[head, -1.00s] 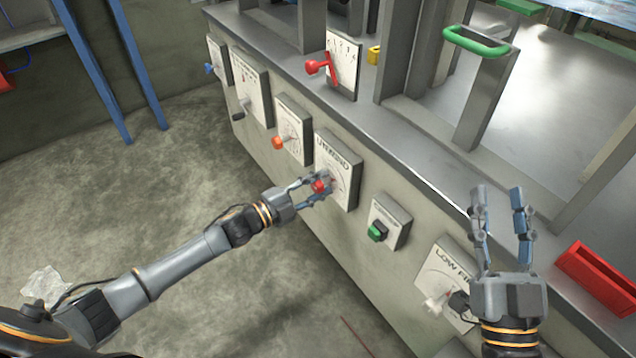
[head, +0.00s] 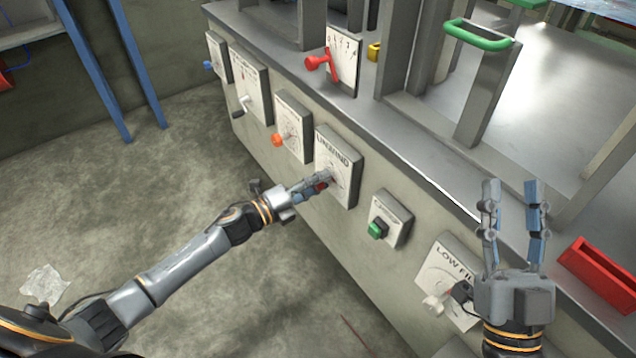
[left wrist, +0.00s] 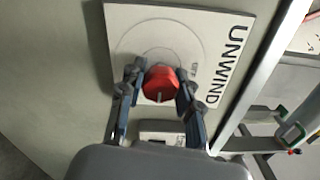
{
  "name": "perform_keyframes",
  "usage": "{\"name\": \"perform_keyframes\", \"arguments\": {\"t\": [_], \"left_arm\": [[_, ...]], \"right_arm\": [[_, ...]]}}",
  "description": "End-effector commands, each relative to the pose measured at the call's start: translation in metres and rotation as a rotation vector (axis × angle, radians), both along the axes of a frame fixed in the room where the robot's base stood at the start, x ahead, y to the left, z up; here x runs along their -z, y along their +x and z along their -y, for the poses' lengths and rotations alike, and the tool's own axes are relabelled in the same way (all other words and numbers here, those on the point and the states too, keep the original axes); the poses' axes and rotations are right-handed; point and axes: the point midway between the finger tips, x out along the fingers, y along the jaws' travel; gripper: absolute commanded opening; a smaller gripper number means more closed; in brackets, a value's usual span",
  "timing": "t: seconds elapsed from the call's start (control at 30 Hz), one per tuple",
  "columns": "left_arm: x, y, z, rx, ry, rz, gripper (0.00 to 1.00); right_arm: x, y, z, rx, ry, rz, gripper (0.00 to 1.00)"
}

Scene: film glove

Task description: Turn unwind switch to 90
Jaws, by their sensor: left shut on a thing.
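The unwind switch is a red knob (left wrist: 160,84) on a pale square plate (head: 344,153) lettered UNWIND, on the front of the grey machine. In the left wrist view the plate (left wrist: 222,90) appears turned on its side, and the knob sits between the two fingers. My left gripper (head: 321,183) is shut on the knob, which is mostly hidden by the fingers in the head view. A light mark shows on the knob's face; I cannot read its dial setting. My right gripper (head: 515,190) is open and empty above the machine's right part.
An orange knob (head: 278,140) is on the plate to the left. A green switch (head: 378,230) sits to the right, then a white knob (head: 435,303) on the LOW FI plate. A red lever (head: 317,63) and a red tray (head: 597,275) are on the machine top.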

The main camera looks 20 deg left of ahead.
Motion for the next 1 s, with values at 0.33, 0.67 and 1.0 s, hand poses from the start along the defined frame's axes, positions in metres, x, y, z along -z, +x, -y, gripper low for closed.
{"name": "perform_keyframes", "arguments": {"t": [0.33,0.67,1.0], "left_arm": [[0.0015,-0.0010,0.0008,0.002,0.016,0.009,0.02],[0.0012,-0.0007,0.0006,0.002,0.015,0.009,0.58],[0.0008,-0.0039,-0.0024,0.001,0.013,0.009,0.58]], "right_arm": [[-0.0053,-0.0003,-0.0003,-0.001,0.004,0.021,0.40],[-0.0047,-0.0003,-0.0005,-0.001,0.004,0.019,0.40],[-0.0018,-0.0015,-0.0006,-0.003,0.005,0.009,0.40]]}}
